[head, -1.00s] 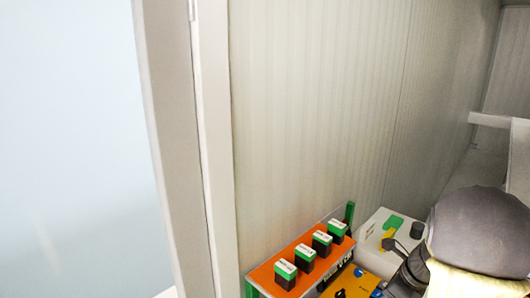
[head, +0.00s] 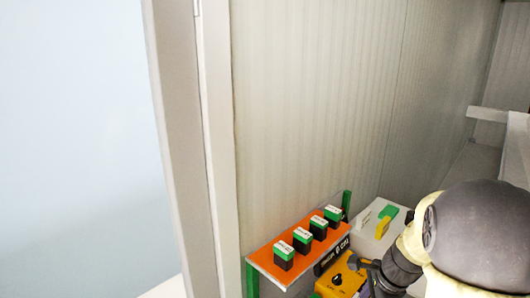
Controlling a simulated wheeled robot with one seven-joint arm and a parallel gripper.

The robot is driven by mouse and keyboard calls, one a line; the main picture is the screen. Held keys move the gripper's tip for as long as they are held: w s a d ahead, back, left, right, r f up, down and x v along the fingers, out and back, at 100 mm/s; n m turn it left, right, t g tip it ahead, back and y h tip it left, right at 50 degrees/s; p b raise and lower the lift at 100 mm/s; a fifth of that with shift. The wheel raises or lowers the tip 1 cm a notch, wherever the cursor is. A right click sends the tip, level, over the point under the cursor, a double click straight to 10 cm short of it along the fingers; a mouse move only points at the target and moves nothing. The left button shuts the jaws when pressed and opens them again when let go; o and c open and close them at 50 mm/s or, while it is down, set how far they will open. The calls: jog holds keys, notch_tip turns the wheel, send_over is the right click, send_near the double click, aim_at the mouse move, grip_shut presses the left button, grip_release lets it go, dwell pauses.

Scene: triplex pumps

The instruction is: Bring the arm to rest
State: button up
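My arm comes in from the lower right of the head view, with a big dark grey rounded joint and cream covers. My gripper (head: 372,270) is the small dark part at its end, low in the picture beside a yellow box (head: 338,278) with a black knob. It is partly hidden by the arm and the picture's lower edge. I cannot tell whether its fingers are open or shut, or whether it touches the yellow box. No held object shows.
An orange shelf (head: 268,262) on green posts carries several black blocks with green tops (head: 302,240). A white box (head: 368,240) with green and yellow pieces stands behind my gripper. A ribbed wall (head: 310,110) closes off the back. A white upright frame (head: 180,130) stands left.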

jog(key=s+a+n+h, duration=0.2)
jog(key=s+a+n, duration=0.7)
jog(key=n, duration=1)
jog(key=shift+a+f+n, duration=0.15)
jog(key=shift+n, duration=0.15)
jog(key=shift+s, duration=0.1)
